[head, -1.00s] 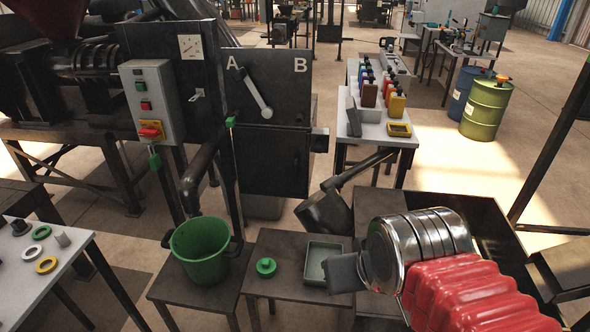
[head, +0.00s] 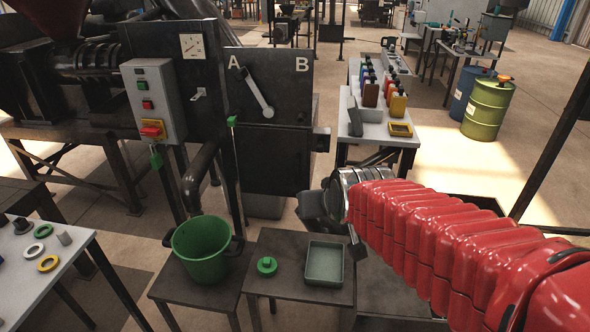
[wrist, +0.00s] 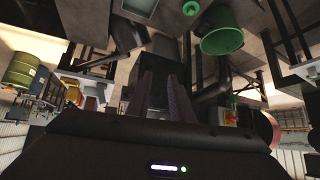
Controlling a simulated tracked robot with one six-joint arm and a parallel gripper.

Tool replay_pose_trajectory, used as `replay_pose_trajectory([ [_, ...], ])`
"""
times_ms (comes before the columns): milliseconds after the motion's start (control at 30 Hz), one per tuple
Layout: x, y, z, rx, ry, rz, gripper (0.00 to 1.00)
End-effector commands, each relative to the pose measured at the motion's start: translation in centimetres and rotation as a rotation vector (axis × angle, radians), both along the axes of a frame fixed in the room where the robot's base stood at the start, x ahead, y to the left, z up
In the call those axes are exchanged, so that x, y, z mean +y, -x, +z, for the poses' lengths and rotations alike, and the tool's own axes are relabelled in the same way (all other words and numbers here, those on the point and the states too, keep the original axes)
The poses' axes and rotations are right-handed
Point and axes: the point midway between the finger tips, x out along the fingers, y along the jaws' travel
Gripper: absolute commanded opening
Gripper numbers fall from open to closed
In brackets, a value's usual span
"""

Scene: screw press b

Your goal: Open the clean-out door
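The clean-out door appears to be the dark lower panel (head: 271,160) of the press cabinet, below the panel marked A and B; it looks closed. A small block (head: 320,140) sticks out at its right side. The dark cabinet (wrist: 150,58) shows beyond the fingers.
A green bucket (head: 200,252) stands at the front left. A low table holds a green knob (head: 267,266) and a grey tray (head: 324,263). A bottle table (head: 379,128) stands to the right of the press.

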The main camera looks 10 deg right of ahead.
Motion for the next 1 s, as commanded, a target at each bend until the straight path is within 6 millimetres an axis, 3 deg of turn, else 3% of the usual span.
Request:
replay_pose_trajectory([
  [100,0.2,-3.6,-0.7,-0.050,-0.005,-0.003,0.20],
  [500,0.4,-14.2,-3.4,-0.240,-0.013,-0.029,0.20],
  [1000,0.2,-24.0,-9.4,-0.476,0.003,-0.075,0.20],
])
